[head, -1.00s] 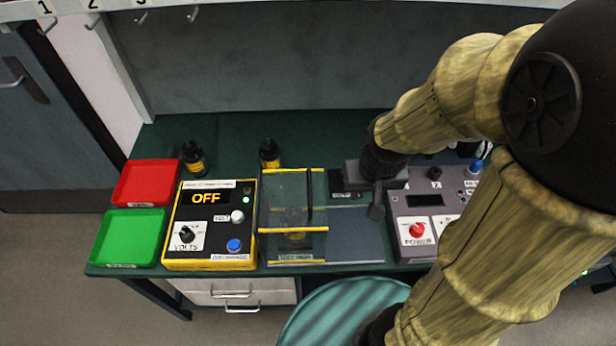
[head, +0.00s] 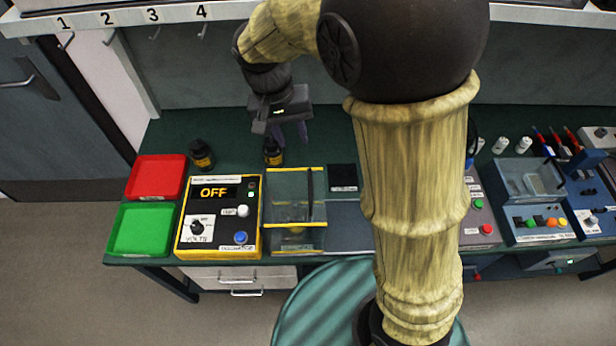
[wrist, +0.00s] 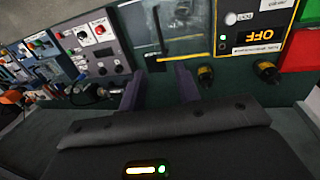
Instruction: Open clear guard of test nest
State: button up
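The test nest (head: 297,249) stands right of the yellow tester on the green bench. Its clear guard (head: 288,200) has yellow edge strips and a dark bar along its right side, and appears to lie down over the nest. The guard also shows at the top of the wrist view (wrist: 185,22). My gripper (head: 291,138) is behind the nest, above the back of the bench, near a small dark bottle. In the wrist view, its two purple fingers (wrist: 160,88) are apart with nothing between them. The fingers do not touch the guard.
Red (head: 157,177) and green (head: 142,230) trays are at left. A black pad (head: 343,177) lies right of the guard. Control boxes (head: 537,215) fill the right.

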aim_at(310, 185)
jog(key=shift+f, duration=0.15)
jog(key=d+f+p, duration=0.1)
jog(key=f, duration=0.4)
jog(key=d+f+p, duration=0.1)
jog(key=f, duration=0.5)
jog(key=d+f+p, duration=0.1)
jog(key=f+p, duration=0.1)
jog(key=f, duration=0.3)
jog(key=shift+s+d+f, duration=0.15)
jog(key=shift+d+f, duration=0.05)
jog(key=shift+f, duration=0.2)
grip_shut()
